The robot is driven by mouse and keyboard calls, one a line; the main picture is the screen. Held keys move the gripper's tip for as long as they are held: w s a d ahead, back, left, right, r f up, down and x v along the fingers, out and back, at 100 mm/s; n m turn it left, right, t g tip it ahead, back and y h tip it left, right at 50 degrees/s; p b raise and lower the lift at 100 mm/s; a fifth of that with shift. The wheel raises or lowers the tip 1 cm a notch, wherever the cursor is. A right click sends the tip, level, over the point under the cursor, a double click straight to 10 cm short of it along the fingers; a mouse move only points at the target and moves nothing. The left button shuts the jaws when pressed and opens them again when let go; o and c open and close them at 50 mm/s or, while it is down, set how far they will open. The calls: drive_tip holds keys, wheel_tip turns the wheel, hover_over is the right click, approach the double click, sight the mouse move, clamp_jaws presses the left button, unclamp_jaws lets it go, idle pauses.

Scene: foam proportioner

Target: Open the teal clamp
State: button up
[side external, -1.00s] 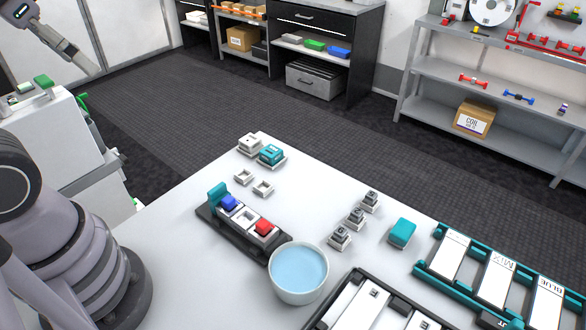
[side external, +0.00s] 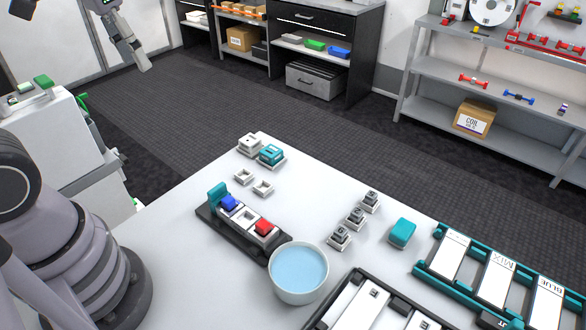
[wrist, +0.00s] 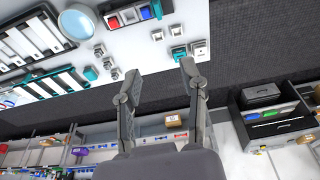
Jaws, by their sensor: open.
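An upright teal clamp piece (side external: 217,193) stands at the far left end of a black base (side external: 205,213) on the white table. The base also carries a blue block (side external: 228,202), a white frame and a red block (side external: 265,227). In the wrist view, the teal piece (wrist: 157,9) shows at the top edge, partly cut off. My gripper (side external: 143,69) is in the air at the upper left in the side view, well away from the table. In the wrist view my gripper (wrist: 162,68) is open, with nothing between its fingers.
A bowl of light blue liquid (side external: 299,273) touches or nearly touches the base's near end. A teal-topped block (side external: 271,154) and a white block (side external: 250,143) sit at the table's far corner. Small grey-topped pieces (side external: 355,218), a teal block (side external: 402,232) and a teal rack (side external: 425,269) are to the right.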

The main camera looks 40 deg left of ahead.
drive_tip(key=w+f+g, duration=0.4)
drive_tip(key=w+f, duration=0.4)
drive_tip(key=g, duration=0.3)
approach(210, 192)
drive_tip(key=x, duration=0.9)
drive_tip(key=shift+s+f, duration=0.2)
drive_tip(key=shift+f, duration=0.05)
drive_tip(key=shift+c, duration=0.2)
clamp_jaws()
